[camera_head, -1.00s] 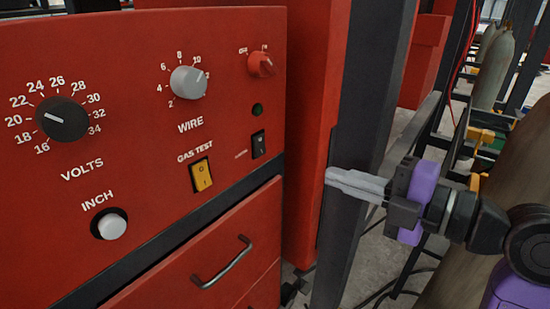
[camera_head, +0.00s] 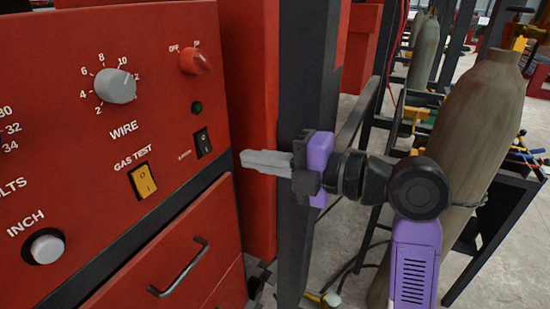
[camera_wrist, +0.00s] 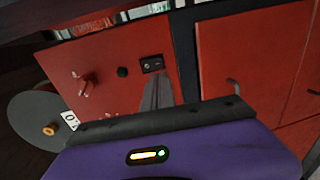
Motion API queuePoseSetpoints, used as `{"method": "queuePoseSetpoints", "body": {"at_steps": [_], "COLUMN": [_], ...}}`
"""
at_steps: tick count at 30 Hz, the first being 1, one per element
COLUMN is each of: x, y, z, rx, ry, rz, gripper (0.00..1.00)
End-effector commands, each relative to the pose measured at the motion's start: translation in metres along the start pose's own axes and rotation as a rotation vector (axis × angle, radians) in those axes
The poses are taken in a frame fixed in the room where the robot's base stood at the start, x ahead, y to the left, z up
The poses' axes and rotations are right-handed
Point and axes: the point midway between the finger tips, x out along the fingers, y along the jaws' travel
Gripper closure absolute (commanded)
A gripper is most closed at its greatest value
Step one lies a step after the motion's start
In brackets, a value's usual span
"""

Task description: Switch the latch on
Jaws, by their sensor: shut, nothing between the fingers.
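The red machine panel (camera_head: 60,110) carries a small black rocker switch (camera_head: 203,142), a red knob (camera_head: 195,61) marked OFF and ON, and a yellow gas test switch (camera_head: 142,181). Which of these is the latch I cannot tell. My gripper (camera_head: 243,159) is shut and empty, to the right of the black switch and slightly lower in the picture, apart from it. In the wrist view the grey fingers (camera_wrist: 157,93) point up toward the black switch (camera_wrist: 151,64), and the red knob (camera_wrist: 86,86) shows to the left.
A grey wire knob (camera_head: 115,86) and a white inch button (camera_head: 46,248) are also on the panel. Below is a drawer with a metal handle (camera_head: 180,268). A dark post (camera_head: 300,90) stands behind my gripper. A gas cylinder (camera_head: 470,150) stands at the right.

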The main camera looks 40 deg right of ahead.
Motion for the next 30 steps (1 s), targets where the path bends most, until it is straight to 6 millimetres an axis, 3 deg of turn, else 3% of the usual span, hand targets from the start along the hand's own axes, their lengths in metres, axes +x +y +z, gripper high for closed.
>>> {"method": "queuePoseSetpoints", "body": {"at_steps": [6,12,18,30], "x": [0.042,0.068,0.078,0.079], "y": [0.002,0.002,0.001,-0.002], "z": [-0.002,-0.001,0.000,0.000], "rx": [0.001,0.000,0.000,-0.001], "ry": [0.004,0.001,-0.001,-0.001], "rz": [-0.002,-0.001,0.000,0.005], "gripper": [1.00,1.00,1.00,1.00]}}
